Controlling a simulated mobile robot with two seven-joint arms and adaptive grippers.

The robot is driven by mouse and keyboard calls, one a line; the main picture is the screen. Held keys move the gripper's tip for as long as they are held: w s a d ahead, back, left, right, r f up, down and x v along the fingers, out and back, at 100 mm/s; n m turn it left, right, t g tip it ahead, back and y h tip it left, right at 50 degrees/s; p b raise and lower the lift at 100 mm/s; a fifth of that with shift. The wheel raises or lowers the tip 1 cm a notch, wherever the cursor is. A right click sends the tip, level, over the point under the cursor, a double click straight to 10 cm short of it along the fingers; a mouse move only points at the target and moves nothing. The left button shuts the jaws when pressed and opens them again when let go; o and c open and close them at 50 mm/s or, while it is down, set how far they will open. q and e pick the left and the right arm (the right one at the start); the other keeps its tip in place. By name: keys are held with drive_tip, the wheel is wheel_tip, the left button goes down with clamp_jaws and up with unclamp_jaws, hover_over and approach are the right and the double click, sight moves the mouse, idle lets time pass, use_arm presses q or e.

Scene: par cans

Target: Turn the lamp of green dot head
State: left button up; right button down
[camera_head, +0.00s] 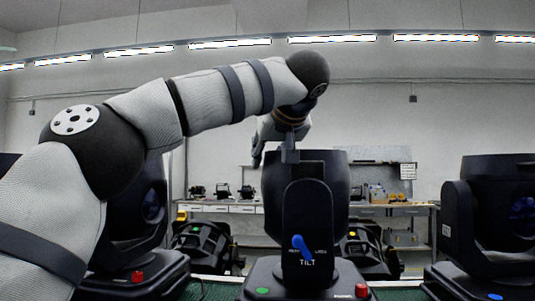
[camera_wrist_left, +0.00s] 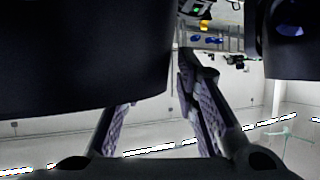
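The green dot head is the dark moving-head lamp (camera_head: 335,185) in the middle of the head view. A green dot (camera_head: 262,291) marks its base. A blue lever (camera_head: 303,246) sits above the word TILT on its yoke arm. My left gripper (camera_head: 290,156) points down at the top of this lamp. In the left wrist view the fingers of my left gripper (camera_wrist_left: 160,110) stand apart, with wall visible between them. A large dark housing (camera_wrist_left: 80,60) fills the upper left and hides one fingertip. I cannot tell whether the fingers touch it. My right gripper is not in view.
Another lamp (camera_head: 150,210) with a red button stands at the left, partly behind my left arm. A lamp with a blue dot (camera_head: 495,296) stands at the right. More dark fixtures (camera_head: 205,246) lie behind, before a workbench (camera_head: 235,208) along the wall.

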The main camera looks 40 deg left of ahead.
use_arm(q)
drive_tip(key=v, duration=1.2)
drive_tip(key=shift+d, duration=0.1)
